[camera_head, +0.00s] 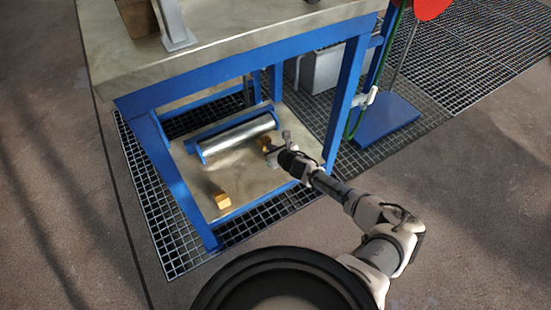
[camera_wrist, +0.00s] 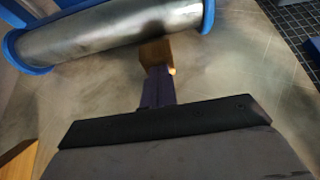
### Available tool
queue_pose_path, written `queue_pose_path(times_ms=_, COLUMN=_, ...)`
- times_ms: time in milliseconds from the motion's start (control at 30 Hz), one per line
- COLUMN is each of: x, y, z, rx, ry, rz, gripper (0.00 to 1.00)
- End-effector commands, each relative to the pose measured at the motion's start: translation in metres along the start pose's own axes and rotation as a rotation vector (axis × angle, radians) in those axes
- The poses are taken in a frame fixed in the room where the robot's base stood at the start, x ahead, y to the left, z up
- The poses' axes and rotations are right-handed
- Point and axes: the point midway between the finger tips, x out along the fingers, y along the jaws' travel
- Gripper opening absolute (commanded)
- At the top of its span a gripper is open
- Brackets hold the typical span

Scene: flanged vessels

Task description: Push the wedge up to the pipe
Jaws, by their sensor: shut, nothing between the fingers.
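The grey metal pipe (camera_head: 236,134) lies in a blue cradle on the lower shelf of the bench; it also crosses the top of the wrist view (camera_wrist: 110,36). A wooden wedge (camera_head: 264,143) sits at the pipe's right-hand part, on the near side. In the wrist view the wedge (camera_wrist: 157,53) is right beside the pipe's lower edge; I cannot tell whether they touch. My gripper (camera_head: 272,154) is shut and empty, low over the shelf. Its fingertips (camera_wrist: 158,76) are right behind the wedge, on the side away from the pipe, and hide part of it.
A second wooden wedge (camera_head: 222,200) lies nearer on the shelf (camera_head: 245,180), left of my gripper. Blue bench legs (camera_head: 346,100) and the bench top (camera_head: 225,55) frame the space. A grey box (camera_head: 320,70) stands behind on the grating.

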Motion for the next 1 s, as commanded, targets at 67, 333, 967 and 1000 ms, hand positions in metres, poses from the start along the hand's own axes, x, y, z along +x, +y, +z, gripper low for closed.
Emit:
queue_pose_path(times_ms=67, x=0.002, y=0.000, z=0.001, rx=-0.001, ry=0.000, rz=0.000, gripper=0.00)
queue_pose_path(times_ms=333, x=0.008, y=0.001, z=0.004, rx=0.000, ry=0.000, rz=0.000, gripper=0.00)
queue_pose_path(times_ms=967, x=0.010, y=0.001, z=0.006, rx=0.001, ry=0.000, rz=0.000, gripper=0.00)
queue_pose_path(times_ms=1000, x=0.008, y=0.000, z=0.005, rx=0.001, ry=0.000, rz=0.000, gripper=0.00)
